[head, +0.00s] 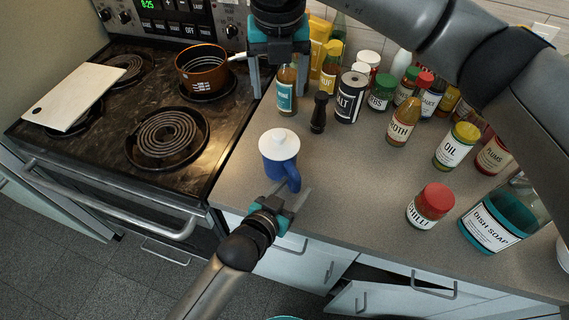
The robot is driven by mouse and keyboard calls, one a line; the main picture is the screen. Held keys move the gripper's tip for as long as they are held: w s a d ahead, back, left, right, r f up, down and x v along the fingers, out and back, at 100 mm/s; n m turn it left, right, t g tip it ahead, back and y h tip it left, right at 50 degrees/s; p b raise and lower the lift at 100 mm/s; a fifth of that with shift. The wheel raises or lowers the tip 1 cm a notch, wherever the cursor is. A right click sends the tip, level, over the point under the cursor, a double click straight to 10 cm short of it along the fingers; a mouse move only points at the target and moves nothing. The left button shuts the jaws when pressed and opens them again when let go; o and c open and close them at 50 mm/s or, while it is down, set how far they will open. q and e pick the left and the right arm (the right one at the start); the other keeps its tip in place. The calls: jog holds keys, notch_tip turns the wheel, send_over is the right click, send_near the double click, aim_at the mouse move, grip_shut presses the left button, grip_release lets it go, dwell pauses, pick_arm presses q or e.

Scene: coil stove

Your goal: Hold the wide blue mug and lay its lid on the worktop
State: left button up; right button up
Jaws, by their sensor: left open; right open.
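The wide blue mug (281,171) stands upright on the grey worktop (343,177), near its left edge beside the stove. Its white lid (279,144) sits on top of it. The mug's handle points toward the lower right. My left gripper (291,198) is open at the front edge of the worktop, just below the mug, with its fingers close to the handle. I cannot tell whether they touch it. My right gripper (279,82) is open and empty above the back of the worktop, behind the mug, pointing down.
Bottles and jars crowd the back and right, including a salt shaker (351,97), a broth bottle (405,122), a chilli jar (430,206) and dish soap (491,221). A coil stove (115,165) at left holds a brown pot (203,70) and white board (70,97). The middle worktop is clear.

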pick_arm(q)
grip_shut()
dwell(0.4)
dwell(0.9)
